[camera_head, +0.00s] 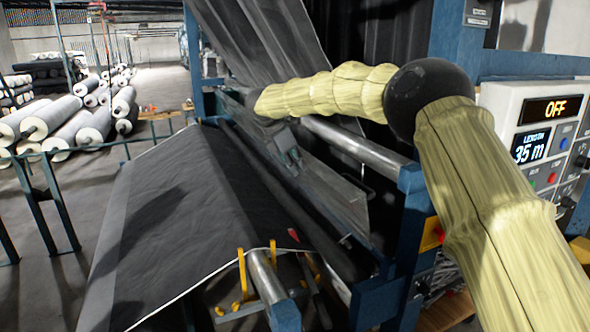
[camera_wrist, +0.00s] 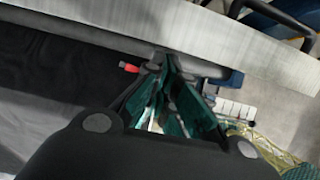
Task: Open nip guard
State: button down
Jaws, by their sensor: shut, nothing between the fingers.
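The nip guard appears to be the clear, framed panel (camera_head: 335,197) slanting along the rollers in the head view. A thin bent handle shows at its right side. It looks lowered over the nip, though its hinge side is partly hidden by my arm. My gripper (camera_wrist: 168,62) shows in the wrist view with its fingertips together and nothing held. It is above the machine, near a pale metal surface (camera_wrist: 150,22) and dark cloth (camera_wrist: 45,90). I cannot tell whether it touches anything.
A metal roller (camera_head: 355,147) crosses the blue machine frame. A control box (camera_head: 540,125) at right reads OFF and 35 m. Dark cloth (camera_head: 175,195) spreads at front left. A red-tipped part (camera_wrist: 128,67) lies left of my fingers. Stacked rolls (camera_head: 70,130) and open floor lie farther left.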

aim_at(308, 166)
jog(key=w+d+y, duration=0.1)
jog(key=w+d+r+g+p, duration=0.1)
jog(key=d, duration=0.1)
jog(key=shift+w+y, duration=0.15)
jog(key=shift+y, duration=0.25)
jog(key=shift+s+d+r, duration=0.15)
jog(key=shift+s+d, duration=0.05)
jog(key=shift+d, duration=0.05)
jog(key=shift+a, duration=0.25)
dwell(0.6)
